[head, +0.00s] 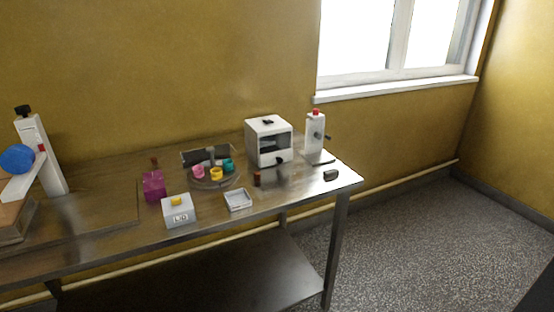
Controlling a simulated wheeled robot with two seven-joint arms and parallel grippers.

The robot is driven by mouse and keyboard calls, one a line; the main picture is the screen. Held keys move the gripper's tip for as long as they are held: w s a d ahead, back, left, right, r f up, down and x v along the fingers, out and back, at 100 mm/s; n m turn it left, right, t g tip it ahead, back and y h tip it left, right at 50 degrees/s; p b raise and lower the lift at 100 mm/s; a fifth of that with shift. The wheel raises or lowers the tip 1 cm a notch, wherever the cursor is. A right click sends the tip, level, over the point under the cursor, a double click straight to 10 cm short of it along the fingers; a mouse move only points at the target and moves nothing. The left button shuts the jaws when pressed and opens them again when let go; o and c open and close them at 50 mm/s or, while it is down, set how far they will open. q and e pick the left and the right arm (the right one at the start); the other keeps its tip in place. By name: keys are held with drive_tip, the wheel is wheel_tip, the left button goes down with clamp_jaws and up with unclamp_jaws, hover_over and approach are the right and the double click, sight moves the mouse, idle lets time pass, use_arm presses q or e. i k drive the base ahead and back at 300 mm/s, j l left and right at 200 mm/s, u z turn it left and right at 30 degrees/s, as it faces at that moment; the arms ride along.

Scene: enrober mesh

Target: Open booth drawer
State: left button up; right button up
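The booth (254,146) is a white box with a dark open front, near the back right of the metal table. A black knob (279,160) sits low on its front, on what looks like the drawer. The drawer front looks about flush with the booth, but it is too small to be sure. A small black part is on the booth's top. Neither of my grippers is in view.
A white stand with a red top (314,133) is just right of the booth. A dark red cylinder (257,179), white tray (238,207), lidded white box (179,217), purple bottle (154,187) and round holder with coloured cups (199,171) are left. A dark block (330,175) lies near the table's right edge.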

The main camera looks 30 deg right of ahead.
sight(269, 155)
drive_tip(key=i+l, duration=0.85)
